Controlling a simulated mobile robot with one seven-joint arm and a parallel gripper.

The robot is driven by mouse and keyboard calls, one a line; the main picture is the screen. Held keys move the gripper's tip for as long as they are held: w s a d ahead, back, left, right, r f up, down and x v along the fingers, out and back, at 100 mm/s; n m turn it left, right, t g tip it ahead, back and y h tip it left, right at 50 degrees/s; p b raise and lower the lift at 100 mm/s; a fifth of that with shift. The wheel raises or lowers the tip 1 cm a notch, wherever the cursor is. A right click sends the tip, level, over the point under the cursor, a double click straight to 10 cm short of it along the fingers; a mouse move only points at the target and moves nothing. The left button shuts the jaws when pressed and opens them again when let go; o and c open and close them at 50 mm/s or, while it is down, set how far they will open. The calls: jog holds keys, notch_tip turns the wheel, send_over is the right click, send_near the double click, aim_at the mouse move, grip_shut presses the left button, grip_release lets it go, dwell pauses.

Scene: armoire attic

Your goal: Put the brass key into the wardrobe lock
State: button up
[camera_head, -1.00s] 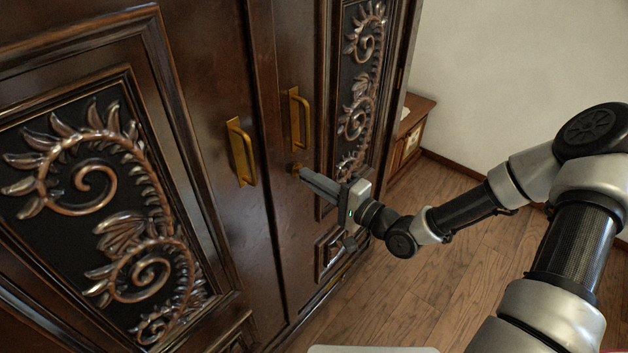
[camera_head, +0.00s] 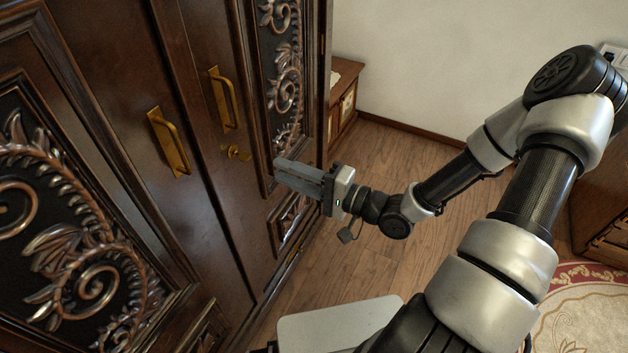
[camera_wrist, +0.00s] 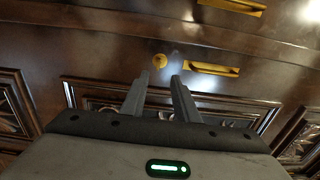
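The brass key (camera_head: 237,153) sits in the wardrobe lock (camera_head: 226,148), below the right door's handle, its bow sticking out from the door. The lock area also shows as a small round brass shape in the wrist view (camera_wrist: 159,61). The key hides most of the lock. My gripper (camera_head: 279,169) is to the right of the key, apart from it, pointing toward the wardrobe. In the wrist view, a gap shows between the two fingers (camera_wrist: 162,78), with nothing held between them.
The dark carved wardrobe (camera_head: 205,200) has two brass handles, left (camera_head: 169,142) and right (camera_head: 223,99). A low wooden cabinet (camera_head: 345,90) stands beyond it by the wall. A patterned rug (camera_head: 585,310) lies at the lower right. The wooden floor (camera_head: 390,160) beside the wardrobe is clear.

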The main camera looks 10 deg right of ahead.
jog(key=v, duration=0.7)
dwell(0.3)
